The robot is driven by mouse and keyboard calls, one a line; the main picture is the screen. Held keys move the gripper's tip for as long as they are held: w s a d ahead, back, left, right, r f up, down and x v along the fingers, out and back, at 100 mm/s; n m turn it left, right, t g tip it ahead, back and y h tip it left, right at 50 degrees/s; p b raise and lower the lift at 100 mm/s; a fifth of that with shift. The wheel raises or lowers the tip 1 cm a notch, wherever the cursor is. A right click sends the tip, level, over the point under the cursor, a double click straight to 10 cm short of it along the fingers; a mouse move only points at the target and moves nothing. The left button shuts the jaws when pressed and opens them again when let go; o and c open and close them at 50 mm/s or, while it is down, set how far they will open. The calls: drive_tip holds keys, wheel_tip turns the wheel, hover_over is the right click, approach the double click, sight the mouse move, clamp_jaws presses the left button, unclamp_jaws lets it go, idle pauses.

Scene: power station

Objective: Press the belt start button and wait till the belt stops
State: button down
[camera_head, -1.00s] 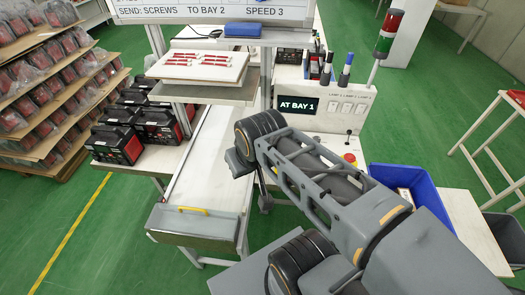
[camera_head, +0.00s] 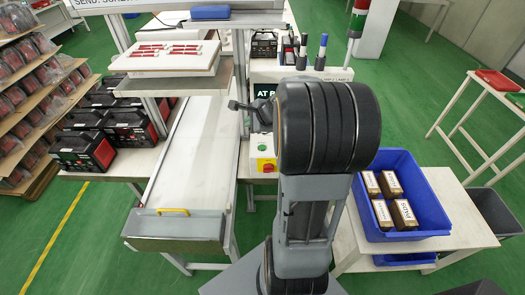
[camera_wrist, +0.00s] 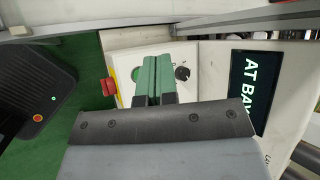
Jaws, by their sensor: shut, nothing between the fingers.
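The control panel (camera_wrist: 205,58) fills much of the wrist view, with a display (camera_wrist: 252,85) reading "AT BAY" before it is cut off. A green round button (camera_wrist: 135,73) sits just left of my fingertips, a black knob (camera_wrist: 182,73) right of them and a red button (camera_wrist: 108,88) further left. My gripper (camera_wrist: 154,60) is shut and empty, its green fingers over the panel; contact cannot be told.
A blue crate (camera_head: 440,215) with several boxes stands right of my arm. A tray with red items (camera_head: 160,62) sits above the belt. Black and red cases (camera_head: 80,150) stand left of the belt. A tray with a yellow handle (camera_head: 175,228) closes the belt's near end.

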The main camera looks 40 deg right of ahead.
sight(262, 148)
drive_tip(key=d+m, duration=0.1)
drive_tip(key=d+f+m, duration=0.1)
drive_tip(key=d, duration=0.1)
drive_tip(key=d+f+m+h, duration=0.1)
drive_tip(key=shift+w+d+f+t, duration=0.15)
drive_tip(key=shift+d+t, duration=0.05)
drive_tip(key=shift+t, duration=0.1)
drive_tip(key=shift+f, duration=0.1)
wheel_tip(262, 148, down, 9)
drive_tip(key=b, duration=0.8)
drive_tip(key=shift+r, duration=0.2)
drive_tip(key=shift+f, duration=0.1)
idle(1.5)
drive_tip(key=shift+f+b, duration=0.35)
drive_tip(key=shift+b, duration=0.25)
